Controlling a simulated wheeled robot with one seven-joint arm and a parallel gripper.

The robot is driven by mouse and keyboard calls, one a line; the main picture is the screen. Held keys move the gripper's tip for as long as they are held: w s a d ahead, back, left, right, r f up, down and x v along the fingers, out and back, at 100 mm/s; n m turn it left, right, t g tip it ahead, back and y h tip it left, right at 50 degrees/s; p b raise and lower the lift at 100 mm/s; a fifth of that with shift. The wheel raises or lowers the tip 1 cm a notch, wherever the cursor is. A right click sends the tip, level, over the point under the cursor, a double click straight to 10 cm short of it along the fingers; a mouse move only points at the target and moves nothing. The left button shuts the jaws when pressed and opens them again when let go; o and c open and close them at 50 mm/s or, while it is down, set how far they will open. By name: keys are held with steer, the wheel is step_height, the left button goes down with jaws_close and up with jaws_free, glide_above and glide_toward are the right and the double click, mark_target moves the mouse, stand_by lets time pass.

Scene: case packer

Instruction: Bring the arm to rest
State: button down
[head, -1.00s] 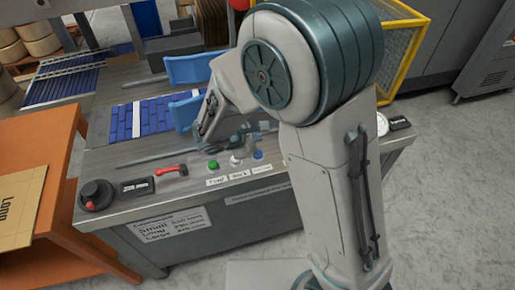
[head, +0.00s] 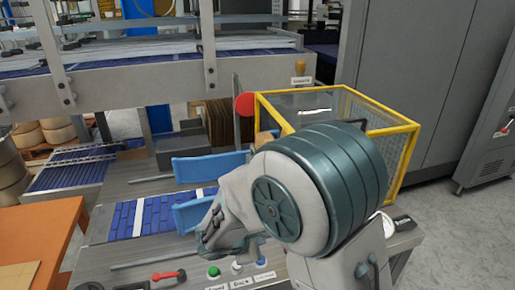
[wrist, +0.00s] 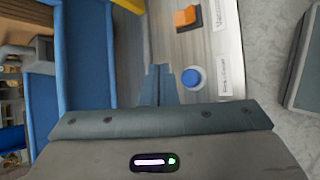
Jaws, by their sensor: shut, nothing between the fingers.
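My arm stands at the front of the machine's grey deck, its large teal-ringed joint in the lower middle of the head view and its forearm bent down to the left. My gripper shows in the wrist view (wrist: 158,72), its two fingers together with nothing between them. It points over the deck, beside a round blue button (wrist: 192,78); I cannot tell how high above the deck it is. In the head view the fingertips are hard to make out against the arm and the deck.
Blue guide plates (head: 208,167) stand on the deck behind the arm. A yellow-framed mesh guard (head: 400,165) is close on the right. A green button (head: 213,271) and a red-handled lever (head: 168,275) sit on the front edge. An orange table (head: 40,235) is at left.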

steer(key=s+d+r+m+g+y+p, duration=0.4)
steer(key=s+d+r+m, duration=1)
steer(key=m, duration=0.5)
steer(key=s+r+y+p, duration=0.1)
steer(key=s+r, duration=0.1)
steer(key=s, duration=0.1)
steer(key=shift+s+d+r+y, duration=0.15)
steer(key=shift+s+r+y, duration=0.05)
steer(key=shift+s+y, duration=0.2)
